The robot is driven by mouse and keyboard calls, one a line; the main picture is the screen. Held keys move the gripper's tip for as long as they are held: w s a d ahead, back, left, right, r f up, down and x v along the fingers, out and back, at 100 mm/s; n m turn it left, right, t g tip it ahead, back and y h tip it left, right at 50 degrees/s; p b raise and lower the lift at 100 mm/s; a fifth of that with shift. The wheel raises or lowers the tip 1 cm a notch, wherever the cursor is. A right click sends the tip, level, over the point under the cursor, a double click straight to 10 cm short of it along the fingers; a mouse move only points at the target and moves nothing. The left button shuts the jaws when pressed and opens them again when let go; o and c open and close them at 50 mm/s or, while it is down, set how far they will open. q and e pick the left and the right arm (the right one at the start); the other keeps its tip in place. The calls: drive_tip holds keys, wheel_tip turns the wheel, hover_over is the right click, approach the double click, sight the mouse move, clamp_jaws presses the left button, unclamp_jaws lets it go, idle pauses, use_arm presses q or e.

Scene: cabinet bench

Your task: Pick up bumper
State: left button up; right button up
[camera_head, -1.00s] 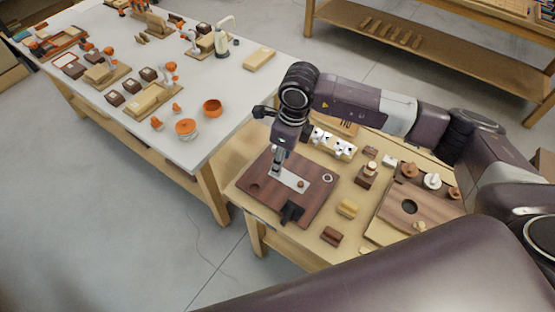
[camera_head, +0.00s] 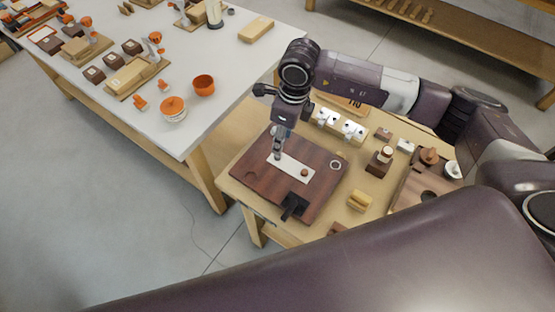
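No part is clearly recognisable as the bumper. A dark brown board (camera_head: 255,183) lies on the small wooden table. On it are a pale strip (camera_head: 291,168), a small brown round piece (camera_head: 304,173), a light ring (camera_head: 336,164) and a black block-like part (camera_head: 293,205). My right gripper (camera_head: 277,157) points down at the left end of the pale strip. Its fingertips look close together and very small; I cannot tell whether they touch the strip or hold anything. My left gripper is out of view.
A yellow block (camera_head: 360,200), a brown block with a round top (camera_head: 379,162) and a white row of parts (camera_head: 339,125) stand right of the board. The white-topped bench (camera_head: 222,113) at left holds orange bowls (camera_head: 203,85). My large purple link covers the lower right.

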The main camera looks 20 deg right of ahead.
sight(280, 158)
drive_tip(key=shift+f, duration=0.65)
drive_tip(key=shift+a+f+p, duration=0.15)
drive_tip(key=shift+f+p, duration=0.3)
drive_tip(key=shift+w+f+p, duration=0.15)
drive_tip(key=shift+f+p, duration=0.35)
drive_tip(key=shift+f, duration=0.25)
drive_tip(key=f, duration=0.1)
drive_tip(key=f+p, duration=0.1)
drive_tip(key=f, duration=0.2)
drive_tip(key=shift+w+a+p, duration=0.2)
drive_tip(key=shift+w+p, duration=0.1)
drive_tip(key=shift+w, duration=0.05)
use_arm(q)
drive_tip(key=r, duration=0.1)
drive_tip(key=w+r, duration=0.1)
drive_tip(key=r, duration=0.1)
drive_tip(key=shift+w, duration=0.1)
use_arm(e)
drive_tip(key=shift+f, duration=0.15)
drive_tip(key=c, duration=0.8)
